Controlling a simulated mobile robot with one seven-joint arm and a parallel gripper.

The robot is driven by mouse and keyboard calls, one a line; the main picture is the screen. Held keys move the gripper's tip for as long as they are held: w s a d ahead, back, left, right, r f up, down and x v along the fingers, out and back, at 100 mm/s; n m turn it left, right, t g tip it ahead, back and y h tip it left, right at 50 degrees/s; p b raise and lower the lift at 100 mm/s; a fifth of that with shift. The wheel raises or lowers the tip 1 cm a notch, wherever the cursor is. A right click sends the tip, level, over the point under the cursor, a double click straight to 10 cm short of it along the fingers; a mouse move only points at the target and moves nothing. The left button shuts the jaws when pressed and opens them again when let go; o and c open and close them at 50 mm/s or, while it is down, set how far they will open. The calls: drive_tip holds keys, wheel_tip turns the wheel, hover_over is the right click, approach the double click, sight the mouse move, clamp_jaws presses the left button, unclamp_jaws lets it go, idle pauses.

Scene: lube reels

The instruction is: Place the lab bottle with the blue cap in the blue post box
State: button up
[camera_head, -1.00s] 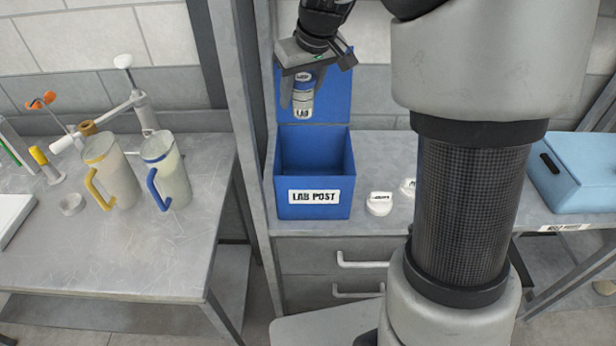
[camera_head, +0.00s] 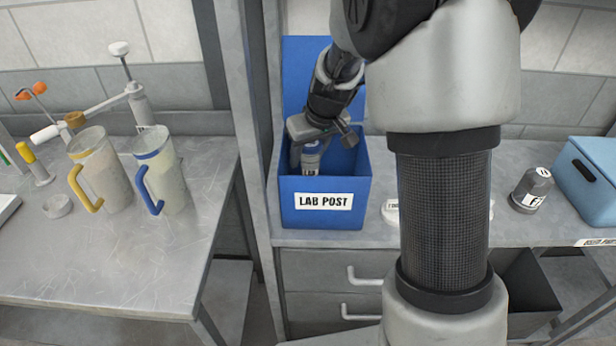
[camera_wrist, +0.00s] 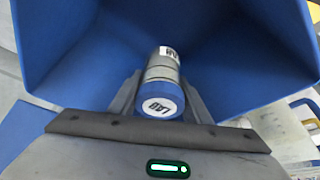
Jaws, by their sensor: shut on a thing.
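The blue post box (camera_head: 322,218) stands on the right-hand bench, with its lid raised at the back and a "LAB POST" label on its front. My gripper (camera_head: 309,158) reaches down into the open box. It is shut on the lab bottle with the blue cap (camera_head: 312,154), which is partly hidden behind the front wall. In the wrist view the bottle (camera_wrist: 161,88) sits between the two fingers, its blue cap towards the camera, with the box's blue walls (camera_wrist: 60,45) around it. I cannot tell whether the bottle touches the box floor.
White-lidded items (camera_head: 391,211) stand just right of the box, partly behind my arm. A grey bottle (camera_head: 532,190) and a light blue case (camera_head: 590,180) are farther right. Jugs with yellow (camera_head: 100,178) and blue (camera_head: 160,172) handles stand on the left bench.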

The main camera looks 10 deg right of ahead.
sight(307, 174)
drive_tip(key=shift+f+b, duration=0.45)
drive_tip(key=shift+f, duration=2.65)
drive_tip(key=shift+f, duration=0.1)
drive_tip(key=shift+f, duration=0.15)
drive_tip(key=o, duration=0.8)
